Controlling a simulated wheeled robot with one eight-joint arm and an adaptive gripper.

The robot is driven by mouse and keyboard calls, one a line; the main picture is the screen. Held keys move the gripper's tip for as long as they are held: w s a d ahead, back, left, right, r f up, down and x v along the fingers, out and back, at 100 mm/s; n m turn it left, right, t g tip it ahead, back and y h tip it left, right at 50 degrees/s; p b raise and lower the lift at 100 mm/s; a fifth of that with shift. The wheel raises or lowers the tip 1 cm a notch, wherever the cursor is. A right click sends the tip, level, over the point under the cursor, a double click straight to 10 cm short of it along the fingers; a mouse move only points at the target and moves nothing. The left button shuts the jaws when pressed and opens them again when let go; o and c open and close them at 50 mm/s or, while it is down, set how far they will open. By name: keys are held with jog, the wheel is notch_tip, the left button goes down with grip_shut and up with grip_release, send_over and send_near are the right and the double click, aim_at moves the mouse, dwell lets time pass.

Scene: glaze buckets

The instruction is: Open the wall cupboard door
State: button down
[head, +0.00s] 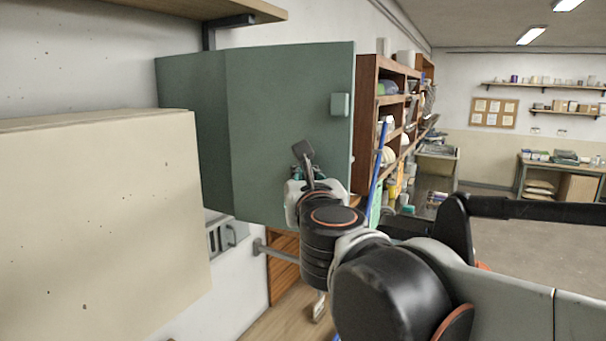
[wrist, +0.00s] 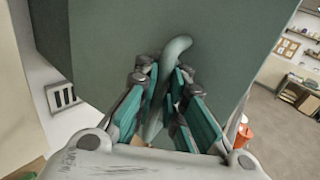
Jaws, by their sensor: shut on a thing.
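The green wall cupboard (head: 195,110) hangs on the wall in the head view. Its door (head: 285,120) looks closed, with no gap seen, and fills most of the wrist view (wrist: 115,45). A small pale green piece (head: 341,104) sits near the door's right edge. My gripper (head: 310,178) is in front of the lower part of the door. In the wrist view, the teal-padded fingers (wrist: 165,108) are closed around a curved grey-green handle (wrist: 174,50), whose bent upper end shows above them. The handle's lower part is mostly hidden by the fingers.
A cream box-like unit (head: 95,215) stands close at the left. Wooden shelves (head: 366,120) with several items are right of the cupboard, with a blue pole (head: 380,165) in front. Open floor (head: 530,245) lies at the right. An orange-red bucket (wrist: 244,134) shows in the wrist view.

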jog(key=shift+s+a+h, duration=0.3)
jog(key=shift+s, duration=0.05)
jog(key=shift+s+a+f, duration=0.1)
jog(key=shift+s+a, duration=0.5)
jog(key=shift+s, duration=0.1)
jog(key=c, duration=1.7)
grip_release()
jog(key=shift+s, duration=0.1)
jog(key=shift+o, duration=0.2)
jog(key=shift+s+d, duration=0.15)
jog(key=s, duration=1.1)
jog(key=shift+s, duration=0.35)
